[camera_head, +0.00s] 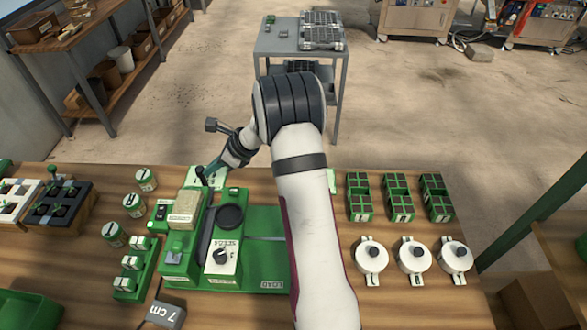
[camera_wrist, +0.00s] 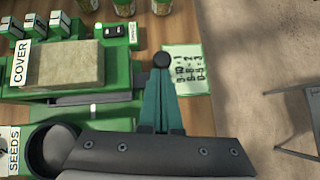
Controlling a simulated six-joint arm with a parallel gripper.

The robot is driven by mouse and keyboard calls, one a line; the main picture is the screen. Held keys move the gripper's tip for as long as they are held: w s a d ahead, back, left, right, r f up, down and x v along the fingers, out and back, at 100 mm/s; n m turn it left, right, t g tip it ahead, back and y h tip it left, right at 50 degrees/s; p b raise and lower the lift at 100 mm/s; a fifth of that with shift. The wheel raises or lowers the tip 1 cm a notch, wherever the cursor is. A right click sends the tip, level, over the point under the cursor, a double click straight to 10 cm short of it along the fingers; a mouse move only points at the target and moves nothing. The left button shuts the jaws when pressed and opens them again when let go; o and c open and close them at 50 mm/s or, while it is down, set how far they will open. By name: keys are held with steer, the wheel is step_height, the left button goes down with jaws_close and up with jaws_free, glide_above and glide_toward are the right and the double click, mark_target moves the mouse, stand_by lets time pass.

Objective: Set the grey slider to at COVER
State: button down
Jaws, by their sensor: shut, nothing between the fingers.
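The green seeder machine (camera_head: 255,225) stands on the wooden bench. In the wrist view a COVER label (camera_wrist: 20,62) stands at the left end of a beige block (camera_wrist: 70,53), which also shows in the head view (camera_head: 184,206). My gripper (camera_wrist: 160,78) is shut and empty at the far end of the machine, apart from the grey block. A black ball knob (camera_wrist: 161,60) appears at its fingertips; I cannot tell if they touch.
A black bowl (camera_head: 230,216) and a white dial (camera_head: 221,257) lie right of the beige block. A long dark bar (camera_head: 206,236) runs between. Green jars (camera_head: 146,180) stand left. White lidded pots (camera_head: 370,255) and green seed blocks (camera_head: 398,197) stand right.

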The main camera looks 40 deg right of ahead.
steer(key=shift+w+a, duration=0.1)
steer(key=shift+a, duration=0.1)
steer(key=s+d+f+v, duration=0.1)
steer(key=f+v, duration=0.1)
steer(key=v, duration=1.1)
steer(key=shift+s+d, duration=0.25)
steer(key=shift+s, duration=0.1)
steer(key=s+a+r+n+g, duration=0.1)
steer(key=s+a+r+n, duration=0.15)
steer(key=a, duration=0.35)
steer(key=s+a+r+n+g, duration=0.2)
steer(key=a+n, duration=0.2)
steer(key=a, duration=0.2)
steer(key=s+a+r+n+g, duration=0.2)
steer(key=s+a+n+g, duration=0.1)
steer(key=s+a+n, duration=0.85)
steer(key=s+f+n+h, duration=0.1)
steer(key=s+n, duration=0.1)
steer(key=s, duration=0.4)
steer(key=s+f+n+g+h, duration=0.1)
steer(key=s+n+h, duration=0.1)
steer(key=s, duration=0.4)
steer(key=shift+s+d+n, duration=0.25)
steer(key=shift+d+n, duration=0.1)
steer(key=shift+n, duration=0.35)
